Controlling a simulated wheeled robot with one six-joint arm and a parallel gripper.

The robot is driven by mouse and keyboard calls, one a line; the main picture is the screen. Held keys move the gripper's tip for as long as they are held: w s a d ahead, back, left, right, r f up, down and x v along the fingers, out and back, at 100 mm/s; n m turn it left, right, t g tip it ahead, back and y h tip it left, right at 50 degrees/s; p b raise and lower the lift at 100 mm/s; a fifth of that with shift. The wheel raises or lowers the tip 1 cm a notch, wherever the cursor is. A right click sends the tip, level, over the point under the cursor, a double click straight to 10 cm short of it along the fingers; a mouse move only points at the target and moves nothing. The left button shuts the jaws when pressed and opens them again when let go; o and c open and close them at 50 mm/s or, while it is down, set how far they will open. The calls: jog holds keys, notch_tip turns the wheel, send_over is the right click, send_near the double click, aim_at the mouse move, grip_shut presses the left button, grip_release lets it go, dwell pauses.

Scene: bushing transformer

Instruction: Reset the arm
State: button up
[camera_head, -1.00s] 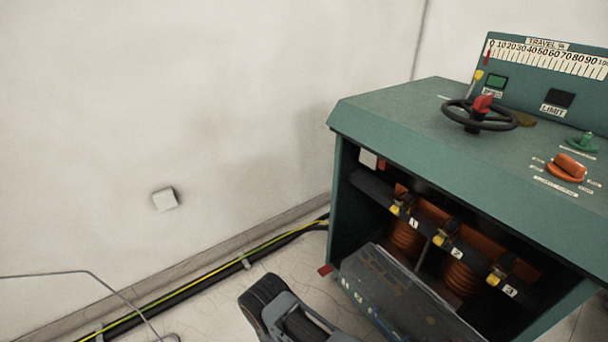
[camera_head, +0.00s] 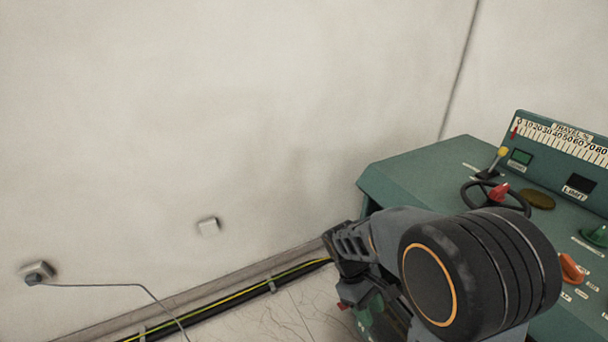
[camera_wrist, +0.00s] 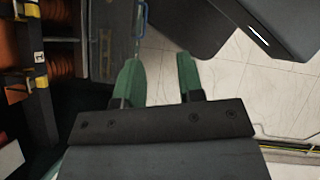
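My gripper (camera_wrist: 158,70) shows in the wrist view with its two green fingers apart and nothing between them but pale floor. My arm is folded up large in the lower right of the head view, in front of the green control cabinet (camera_head: 420,173). A green part of the gripper (camera_head: 372,309) shows low in the head view, partly hidden by the arm. In the wrist view, orange coils (camera_wrist: 63,22) and the cabinet's dark interior lie to the left of the fingers. The arm covers most of the cabinet's open front in the head view.
The cabinet top carries a black handwheel (camera_head: 496,199) with a red knob, a yellow-tipped lever (camera_head: 502,153), an orange knob (camera_head: 571,269) and a travel scale (camera_head: 565,140). A cable (camera_head: 215,306) runs along the wall's foot. A socket (camera_head: 38,271) with a grey cord is at left.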

notch_tip(320, 180, up, 21)
jog(key=s+d+m+t+y+p, duration=0.1)
jog(key=m+t+y+p, duration=0.3)
jog(key=m+t+p, duration=0.4)
jog(key=shift+s+d+m+t+y, duration=0.15)
jog(key=shift+d+m+t+y, duration=0.15)
jog(key=shift+m, duration=0.1)
jog(key=shift+f, duration=0.1)
